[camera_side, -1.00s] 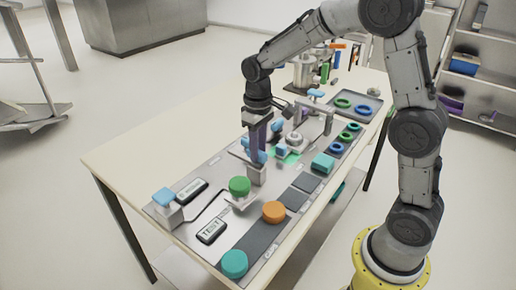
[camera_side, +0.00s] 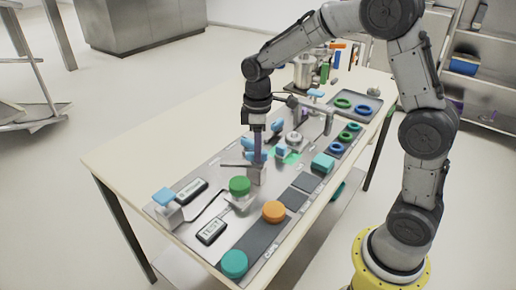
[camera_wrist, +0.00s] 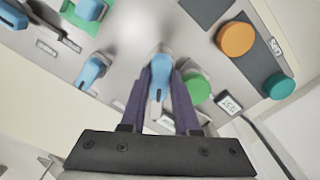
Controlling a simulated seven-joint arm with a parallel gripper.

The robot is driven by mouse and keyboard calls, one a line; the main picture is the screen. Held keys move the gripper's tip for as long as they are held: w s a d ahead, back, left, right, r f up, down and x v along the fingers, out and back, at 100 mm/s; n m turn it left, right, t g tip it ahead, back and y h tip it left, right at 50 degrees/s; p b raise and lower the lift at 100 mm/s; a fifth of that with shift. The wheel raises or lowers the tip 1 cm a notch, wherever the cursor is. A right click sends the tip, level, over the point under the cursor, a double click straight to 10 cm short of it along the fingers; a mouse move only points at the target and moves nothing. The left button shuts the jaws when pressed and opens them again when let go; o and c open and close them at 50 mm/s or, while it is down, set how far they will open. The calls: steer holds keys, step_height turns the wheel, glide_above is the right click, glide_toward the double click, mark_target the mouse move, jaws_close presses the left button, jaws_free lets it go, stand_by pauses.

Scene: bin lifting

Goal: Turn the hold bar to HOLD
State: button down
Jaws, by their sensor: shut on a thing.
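The hold bar appears to be the grey bar (camera_side: 236,166) with a blue grip, standing on a grey block on the metal panel. It lies roughly crosswise on the panel in the side view. My gripper (camera_side: 257,156) points straight down over it. In the wrist view my gripper (camera_wrist: 161,70) has its two dark fingers on either side of the blue grip (camera_wrist: 159,80) and is shut on it. The fingers hide part of the grip and bar. I cannot read a HOLD mark in either view.
A green knob (camera_side: 239,186) stands close in front of my gripper. An orange knob (camera_side: 273,211), a teal knob (camera_side: 235,263) and a TEST plate (camera_side: 211,231) lie nearer the front. A blue-topped block (camera_side: 163,196) is at left. A tray (camera_side: 372,101) holds rings at the back.

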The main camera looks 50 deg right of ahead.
steer(key=n, duration=0.5)
steer(key=shift+r+n, duration=0.1)
steer(key=shift+n, duration=0.2)
steer(key=n, duration=0.5)
steer(key=shift+n, duration=0.3)
steer(key=c, duration=0.6)
jaws_free()
steer(key=shift+c, duration=0.2)
step_height(320, 180, up, 14)
